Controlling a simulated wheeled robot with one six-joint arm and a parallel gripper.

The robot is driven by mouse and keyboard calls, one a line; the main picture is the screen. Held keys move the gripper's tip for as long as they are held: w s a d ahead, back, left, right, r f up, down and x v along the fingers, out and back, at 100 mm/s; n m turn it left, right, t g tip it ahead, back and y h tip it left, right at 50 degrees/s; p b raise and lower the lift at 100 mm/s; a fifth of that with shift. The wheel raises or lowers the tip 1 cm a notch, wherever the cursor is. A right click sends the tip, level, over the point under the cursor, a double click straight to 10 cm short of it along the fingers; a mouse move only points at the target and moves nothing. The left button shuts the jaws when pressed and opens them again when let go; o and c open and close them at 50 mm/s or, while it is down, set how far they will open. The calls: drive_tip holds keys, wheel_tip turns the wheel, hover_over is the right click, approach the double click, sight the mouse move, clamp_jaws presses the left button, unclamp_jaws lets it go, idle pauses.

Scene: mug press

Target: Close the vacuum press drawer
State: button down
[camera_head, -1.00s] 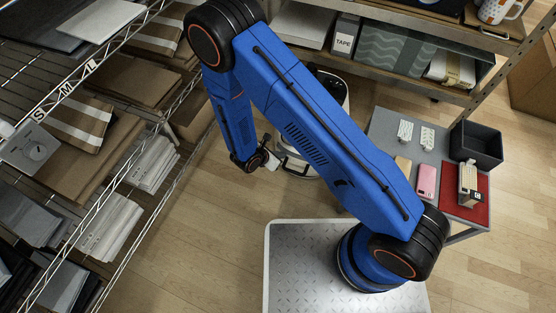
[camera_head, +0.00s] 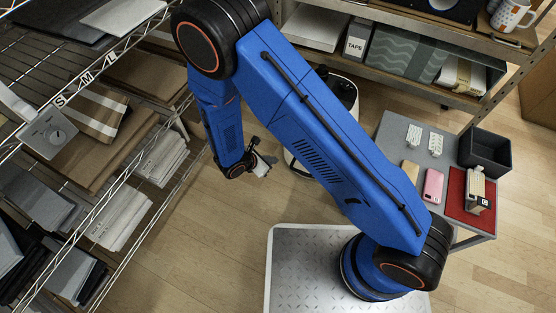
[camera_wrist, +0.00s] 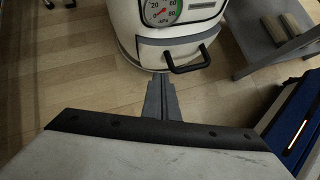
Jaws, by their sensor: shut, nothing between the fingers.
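The vacuum press (camera_head: 298,166) is a white rounded unit on the floor, largely hidden behind my blue arm in the head view. My gripper (camera_wrist: 160,82) is shut and empty, in front of the drawer and left of the handle, apart from both. In the head view, my gripper (camera_head: 267,166) is left of the press.
A wire shelf (camera_head: 150,195) with packets runs along the left. A grey table (camera_head: 400,125) with a phone, a bin (camera_head: 486,150) and a red mat stands right. A shelf (camera_head: 400,80) with boxes is behind. Wooden floor (camera_head: 225,235) is clear around my gripper.

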sight(300, 171)
drive_tip(key=shift+s+a+r, duration=0.25)
drive_tip(key=shift+r, duration=0.15)
drive_tip(key=c, duration=2.3)
unclamp_jaws()
drive_tip(key=shift+s+a+r, duration=0.1)
drive_tip(key=shift+r, duration=0.1)
drive_tip(key=o, duration=0.5)
drive_tip(key=shift+r, duration=0.2)
drive_tip(key=shift+o, duration=0.2)
drive_tip(key=w+d+r+m+g+y, duration=0.1)
drive_tip(key=d+r+m+g, duration=0.45)
drive_tip(key=m, duration=0.85)
drive_tip(key=x, duration=1.5)
drive_tip(key=shift+s+a+f, duration=0.15)
drive_tip(key=shift+a+f, duration=0.05)
drive_tip(key=shift+f, duration=0.35)
clamp_jaws()
